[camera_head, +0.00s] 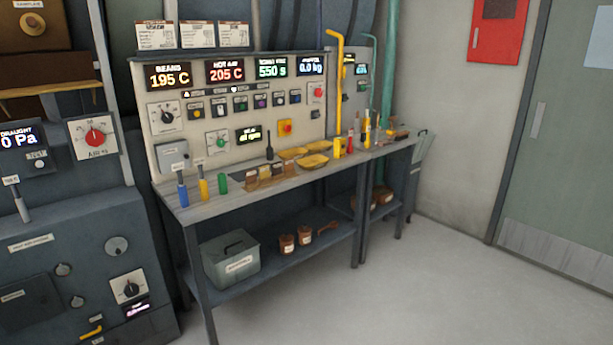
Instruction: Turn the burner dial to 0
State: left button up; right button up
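Several dials show, and I cannot read which is the burner dial. A black-knobbed dial (166,116) on a white plate is at the left of the cream control panel (200,74). A green-knobbed dial (217,141) sits below it to the right. A red-knobbed dial (95,136) is on the dark machine at the left. Another black-knobbed dial (129,289) is low on that machine. Their scale numbers are too small to read. Neither of my grippers is in view.
A grey workbench (225,202) stands before the panel, with coloured-handled tools, yellow trays (312,160) and a yellow pipe (336,75). A grey box (231,262) sits on its lower shelf. The floor (440,290) at right is clear, before a door (565,150).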

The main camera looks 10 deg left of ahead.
aim_at(167, 117)
jog(key=i+j+u, duration=0.2)
jog(key=i+u, duration=0.2)
jog(key=i+j+u, duration=0.1)
jog(key=i+u, duration=0.2)
jog(key=u, duration=0.15)
jog(key=i+u, duration=0.4)
